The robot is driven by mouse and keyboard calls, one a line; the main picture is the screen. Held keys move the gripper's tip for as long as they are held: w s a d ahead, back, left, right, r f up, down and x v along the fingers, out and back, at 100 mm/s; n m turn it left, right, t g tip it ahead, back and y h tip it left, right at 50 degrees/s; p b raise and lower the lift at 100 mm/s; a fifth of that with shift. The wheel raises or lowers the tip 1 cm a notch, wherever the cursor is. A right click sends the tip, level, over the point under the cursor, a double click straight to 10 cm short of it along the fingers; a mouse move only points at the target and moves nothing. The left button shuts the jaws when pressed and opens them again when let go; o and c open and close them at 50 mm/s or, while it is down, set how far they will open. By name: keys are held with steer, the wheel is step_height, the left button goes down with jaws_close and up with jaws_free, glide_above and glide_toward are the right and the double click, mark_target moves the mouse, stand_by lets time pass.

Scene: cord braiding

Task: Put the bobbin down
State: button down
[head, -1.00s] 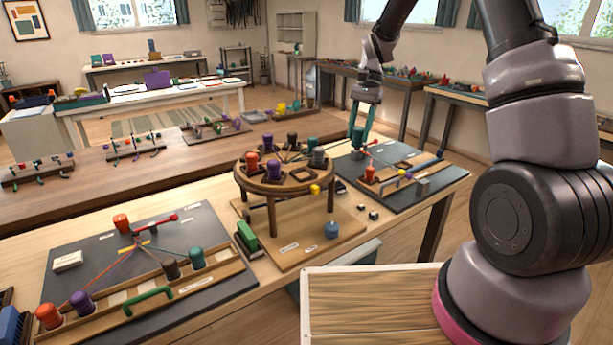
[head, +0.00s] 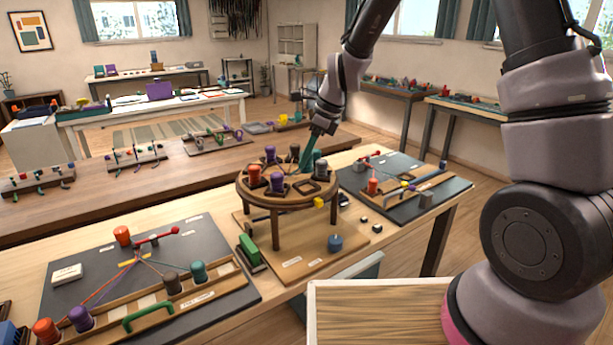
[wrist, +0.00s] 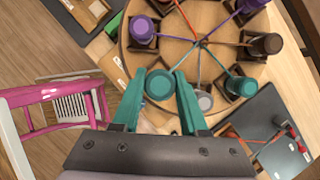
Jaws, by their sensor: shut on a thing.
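My gripper (head: 309,158) has teal fingers and is over the far right side of the round wooden braiding stand (head: 287,203) in the head view. In the wrist view my gripper (wrist: 159,82) is shut on a teal bobbin (wrist: 159,85), held between the fingertips near the rim of the stand's top (wrist: 172,62). Whether the bobbin touches the stand cannot be told. A grey bobbin (wrist: 203,100) and another teal bobbin (wrist: 241,88) are close to the right finger. Purple bobbins (wrist: 142,28) and a brown one (wrist: 267,44) sit around the top, with cords running to the centre.
An empty square seat (head: 311,187) shows at the stand's near right. An orange bobbin (head: 254,174) stands at its left. Dark boards with bobbins lie left (head: 205,232) and right (head: 425,172) of the stand. A blue knob (head: 335,243) is on its base.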

mark_target(306, 172)
steer(key=shift+f, duration=2.45)
steer(key=shift+f, duration=0.1)
steer(key=shift+f, duration=0.25)
steer(key=shift+c, duration=2.2)
jaws_free()
steer(key=shift+r, duration=0.1)
